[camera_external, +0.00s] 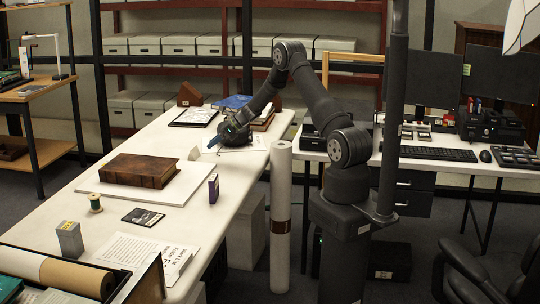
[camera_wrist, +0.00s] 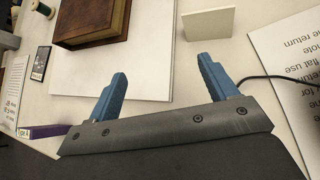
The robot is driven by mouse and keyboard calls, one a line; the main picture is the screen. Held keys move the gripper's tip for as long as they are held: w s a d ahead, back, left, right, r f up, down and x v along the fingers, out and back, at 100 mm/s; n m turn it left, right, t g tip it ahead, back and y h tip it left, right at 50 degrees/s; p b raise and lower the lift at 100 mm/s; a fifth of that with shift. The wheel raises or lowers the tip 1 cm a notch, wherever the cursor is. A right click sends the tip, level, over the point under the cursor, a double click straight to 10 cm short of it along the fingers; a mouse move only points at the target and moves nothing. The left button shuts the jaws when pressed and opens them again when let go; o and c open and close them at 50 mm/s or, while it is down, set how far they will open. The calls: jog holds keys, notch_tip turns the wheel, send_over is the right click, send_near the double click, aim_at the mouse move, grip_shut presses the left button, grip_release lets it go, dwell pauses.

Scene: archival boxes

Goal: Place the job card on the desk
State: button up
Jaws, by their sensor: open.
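My gripper (camera_external: 214,143) is open and empty above the far part of the long white table (camera_external: 120,200); its blue fingers also show in the wrist view (camera_wrist: 160,72). A printed white sheet (camera_external: 254,144) lies beside it, at the right in the wrist view (camera_wrist: 288,50). A small dark card (camera_external: 143,217) lies flat near the table's front, at upper left in the wrist view (camera_wrist: 41,63). Another printed sheet (camera_external: 150,252) lies nearer the camera. I cannot tell which is the job card. A white desk (camera_external: 430,165) stands at right.
A brown book (camera_external: 138,170) lies on a white board (camera_external: 185,185). A small pale block (camera_external: 195,153) stands near my gripper. A purple box (camera_external: 213,187), green spool (camera_external: 95,203) and grey block (camera_external: 70,239) stand on the table. A keyboard (camera_external: 437,153) lies on the desk.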

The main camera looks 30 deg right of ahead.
jog(key=d+t, duration=0.1)
jog(key=d, duration=0.1)
jog(key=s+d+m+t, duration=0.1)
jog(key=d+t, duration=0.1)
jog(key=s+d+f+t, duration=0.1)
jog(key=d, duration=0.1)
jog(key=shift+d+m+t, duration=0.3)
jog(key=shift+t, duration=0.1)
jog(key=shift+s+d+f, duration=0.1)
jog(key=shift+d, duration=0.25)
jog(key=shift+f, duration=0.1)
send_near(196, 154)
jog(key=w+a+f, duration=0.1)
jog(key=w+a, duration=0.1)
jog(key=shift+a+f+t, duration=0.3)
jog(key=shift+a+f, duration=0.05)
jog(key=shift+f, duration=0.05)
jog(key=shift+d+x, duration=0.25)
jog(key=shift+x, duration=2.3)
jog(key=shift+w+f, duration=0.1)
jog(key=shift+w, duration=0.05)
jog(key=c, duration=0.8)
